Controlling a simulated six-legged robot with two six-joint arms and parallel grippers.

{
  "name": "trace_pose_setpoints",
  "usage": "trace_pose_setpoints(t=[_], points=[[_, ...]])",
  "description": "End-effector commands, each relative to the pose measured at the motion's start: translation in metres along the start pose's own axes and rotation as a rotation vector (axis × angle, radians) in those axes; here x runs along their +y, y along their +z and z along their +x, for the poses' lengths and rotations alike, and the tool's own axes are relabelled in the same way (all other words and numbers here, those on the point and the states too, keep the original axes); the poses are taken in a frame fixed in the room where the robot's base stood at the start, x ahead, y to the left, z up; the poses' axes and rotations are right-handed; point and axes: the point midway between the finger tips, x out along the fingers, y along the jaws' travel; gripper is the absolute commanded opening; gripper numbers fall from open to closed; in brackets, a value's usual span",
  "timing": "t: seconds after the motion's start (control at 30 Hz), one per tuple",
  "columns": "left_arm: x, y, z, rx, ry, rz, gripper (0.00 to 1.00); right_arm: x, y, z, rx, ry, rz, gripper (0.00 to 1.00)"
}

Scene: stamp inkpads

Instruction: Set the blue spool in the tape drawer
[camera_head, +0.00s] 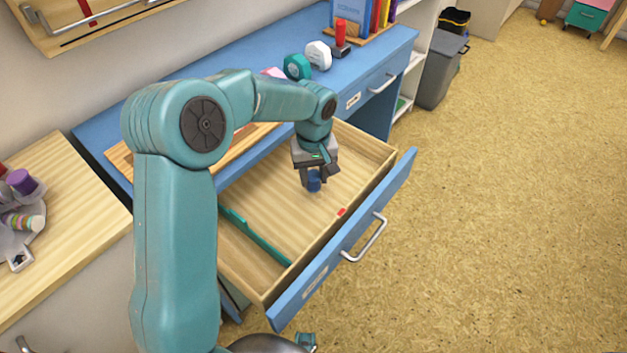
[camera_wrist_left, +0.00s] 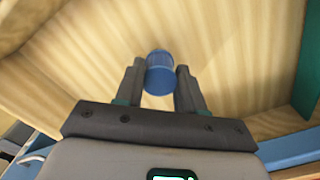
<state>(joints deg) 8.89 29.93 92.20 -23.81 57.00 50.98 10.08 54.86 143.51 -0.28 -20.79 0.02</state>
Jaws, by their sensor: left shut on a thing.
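The blue spool (camera_head: 314,183) is held between the fingers of my left gripper (camera_head: 316,176). In the left wrist view the blue spool (camera_wrist_left: 160,74) sits between the two dark fingertips of the left gripper (camera_wrist_left: 160,82). The tape drawer (camera_head: 262,206) is pulled out from the blue desk, with a pale wooden inside and a blue front. The gripper points down into the open drawer, and the spool is over its wooden floor. I cannot tell whether the spool touches the floor.
A green divider (camera_head: 254,238) runs across the drawer's near left part. A small red piece (camera_head: 341,212) is at the front wall. A teal tape dispenser (camera_head: 297,67) and a white one (camera_head: 318,56) stand on the blue desk (camera_head: 270,45). The drawer floor around the spool is clear.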

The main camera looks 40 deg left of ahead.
Motion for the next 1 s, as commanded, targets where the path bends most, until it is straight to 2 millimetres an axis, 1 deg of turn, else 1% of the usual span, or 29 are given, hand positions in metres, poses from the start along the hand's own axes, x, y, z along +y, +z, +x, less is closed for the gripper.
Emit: trace_pose_setpoints(t=[0.03,0.1,0.37,0.5,0.53,0.57,0.6,0.87,0.97,1.0], points=[[-0.001,0.0,0.009,-0.002,-0.002,-0.001,0.09,0.001,0.0,0.003,0.0,0.0,0.0,0.43],[-0.001,0.0,0.015,-0.001,-0.001,0.0,0.09,0.001,0.0,0.004,0.0,0.0,0.0,0.43],[0.0,0.0,0.016,0.0,0.0,0.0,0.09,0.001,0.0,0.003,0.0,0.0,0.0,0.43],[0.0,0.0,0.02,0.0,0.0,0.0,0.09,0.002,0.0,0.006,0.0,0.0,0.0,0.43],[0.0,0.0,0.018,0.0,0.0,0.001,0.48,0.002,0.0,0.005,0.0,0.0,0.0,0.43],[0.0,0.0,0.018,0.0,0.0,0.001,0.58,0.002,0.0,0.005,0.0,0.0,0.0,0.43],[0.0,0.0,0.018,0.0,0.0,0.001,0.64,0.002,0.0,0.005,0.0,0.0,0.0,0.43],[0.0,0.0,0.017,0.0,0.0,0.001,0.64,0.002,0.0,0.004,0.0,0.0,0.0,0.43],[0.0,0.0,0.01,0.002,0.001,0.0,0.64,0.0,0.0,0.001,0.0,0.0,0.0,0.43],[0.0,-0.001,0.004,0.003,0.002,0.0,0.64,0.0,0.0,0.0,0.0,0.0,0.0,0.43]])
